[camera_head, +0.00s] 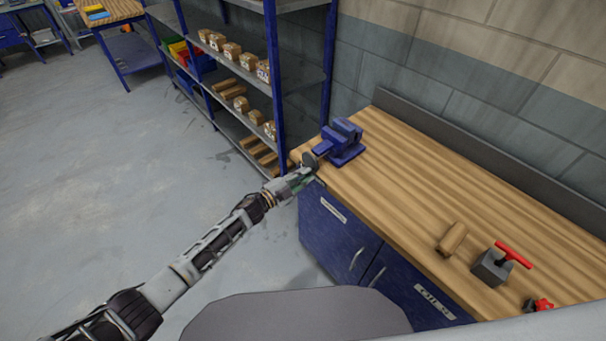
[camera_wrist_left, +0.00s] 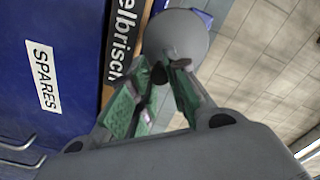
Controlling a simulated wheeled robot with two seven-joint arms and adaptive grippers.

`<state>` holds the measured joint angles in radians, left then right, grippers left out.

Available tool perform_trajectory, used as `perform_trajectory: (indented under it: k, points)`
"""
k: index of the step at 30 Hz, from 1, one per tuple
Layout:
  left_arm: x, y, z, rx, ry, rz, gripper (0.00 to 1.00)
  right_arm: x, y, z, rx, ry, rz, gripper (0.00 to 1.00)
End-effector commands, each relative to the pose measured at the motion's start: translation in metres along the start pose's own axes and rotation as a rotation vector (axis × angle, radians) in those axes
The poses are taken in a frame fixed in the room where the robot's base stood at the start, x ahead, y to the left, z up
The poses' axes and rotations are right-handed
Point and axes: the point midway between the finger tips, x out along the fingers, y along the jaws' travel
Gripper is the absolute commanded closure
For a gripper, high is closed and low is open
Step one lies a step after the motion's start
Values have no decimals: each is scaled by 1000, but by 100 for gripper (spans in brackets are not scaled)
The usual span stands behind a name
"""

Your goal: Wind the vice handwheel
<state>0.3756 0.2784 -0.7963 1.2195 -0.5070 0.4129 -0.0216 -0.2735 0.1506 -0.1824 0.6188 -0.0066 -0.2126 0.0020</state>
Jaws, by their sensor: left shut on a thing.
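The blue vice (camera_head: 341,141) stands at the left end of the wooden workbench. Its grey handwheel (camera_head: 309,159) faces the bench's left front corner. My left gripper (camera_head: 306,171) reaches in from the lower left and is at the handwheel. In the left wrist view the round grey handwheel (camera_wrist_left: 177,38) lies just beyond the green-padded fingertips of the left gripper (camera_wrist_left: 166,72). The fingers are closed in on a small dark part in front of the disc, probably its handle. The fingertips hide most of that part. My right gripper is in neither view.
The wooden bench top (camera_head: 420,190) is clear in the middle. A wooden block (camera_head: 453,238) and a grey block with a red T-handle (camera_head: 492,266) lie toward its right end. Blue shelving (camera_head: 272,75) with boxes stands behind on the left. Blue cabinet doors (camera_head: 340,235) are below.

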Motion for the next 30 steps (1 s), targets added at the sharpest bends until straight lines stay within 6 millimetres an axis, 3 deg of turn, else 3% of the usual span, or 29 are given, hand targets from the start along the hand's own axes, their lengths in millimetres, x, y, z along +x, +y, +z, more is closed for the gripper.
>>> perform_trajectory:
  k: [3,20,30]
  points:
    - [0,-3,-4,-60,1,0,100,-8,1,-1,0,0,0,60]
    - [1,-4,-4,-123,2,0,100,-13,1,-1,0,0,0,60]
    - [0,-8,-8,-341,2,0,100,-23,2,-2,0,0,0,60]
